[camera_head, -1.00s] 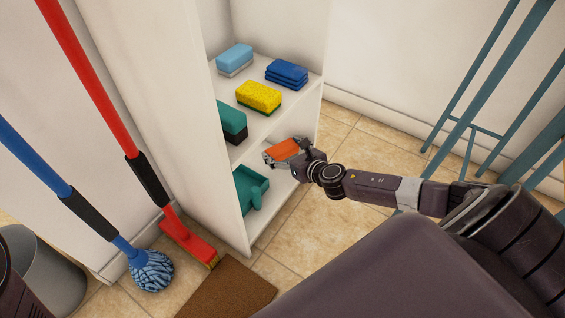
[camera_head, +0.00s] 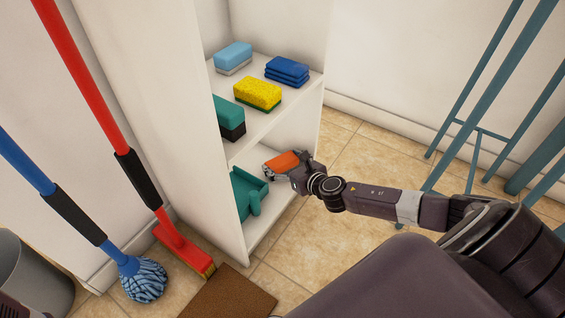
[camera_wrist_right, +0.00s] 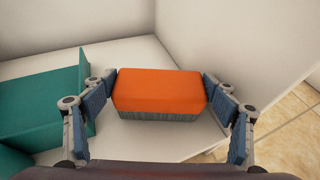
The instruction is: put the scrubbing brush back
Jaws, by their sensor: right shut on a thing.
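The scrubbing brush, an orange block with grey bristles underneath, shows in the head view (camera_head: 281,161) and in the wrist view (camera_wrist_right: 160,90). My right gripper (camera_head: 283,166) is shut on it, with one finger pressed against each short end in the wrist view (camera_wrist_right: 160,96). The brush is level, bristles down, inside the lower compartment of the white shelf unit (camera_head: 185,110). It is over the white lower board (camera_wrist_right: 140,145), right of a teal dustpan (camera_head: 245,190). I cannot tell whether the bristles touch the board. My left gripper is not in view.
The shelf above holds a light blue sponge (camera_head: 233,56), folded blue cloths (camera_head: 287,71), a yellow sponge (camera_head: 258,93) and a teal-and-black block (camera_head: 229,116). A red broom (camera_head: 180,247), blue mop (camera_head: 143,279) and grey bucket (camera_head: 35,280) stand left; a teal frame (camera_head: 490,90) stands right.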

